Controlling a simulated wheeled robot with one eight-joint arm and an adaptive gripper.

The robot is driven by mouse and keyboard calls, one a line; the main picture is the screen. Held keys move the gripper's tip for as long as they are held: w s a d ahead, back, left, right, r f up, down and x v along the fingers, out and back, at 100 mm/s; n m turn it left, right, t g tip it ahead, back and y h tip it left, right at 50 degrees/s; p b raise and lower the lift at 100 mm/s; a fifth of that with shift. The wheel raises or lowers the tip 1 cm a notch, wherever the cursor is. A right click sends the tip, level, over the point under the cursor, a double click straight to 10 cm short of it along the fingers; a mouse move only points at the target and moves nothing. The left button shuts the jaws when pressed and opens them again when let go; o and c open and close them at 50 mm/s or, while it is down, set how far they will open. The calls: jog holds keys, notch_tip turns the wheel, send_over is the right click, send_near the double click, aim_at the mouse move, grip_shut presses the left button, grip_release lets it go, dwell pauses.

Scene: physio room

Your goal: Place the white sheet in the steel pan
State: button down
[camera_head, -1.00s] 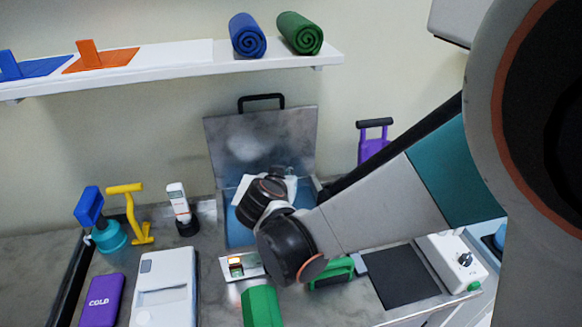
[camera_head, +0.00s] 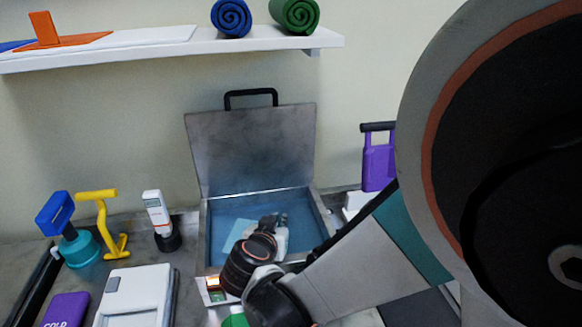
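The steel pan (camera_head: 207,220) stands on the counter with its lid (camera_head: 250,150) raised against the wall side. Its inside looks blue, like water. A pale, blue-tinted flat piece (camera_head: 237,233), which looks like the white sheet, shows inside the pan at the left of my gripper (camera_head: 280,222). The rest of that piece is hidden behind my wrist. My gripper is over or in the pan, its fingers small and partly hidden. I cannot tell whether they are open or touch the sheet.
A blue-and-teal tool (camera_head: 78,248), a yellow stand (camera_head: 108,225) and a white handheld device (camera_head: 157,215) stand left of the pan. A white box (camera_head: 135,297) and purple cold pack (camera_head: 65,308) lie in front. A purple handled item (camera_head: 378,165) stands right. A shelf (camera_head: 260,42) runs above.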

jog(key=shift+f, duration=0.25)
jog(key=shift+f, duration=0.15)
jog(key=c, duration=1.8)
grip_release()
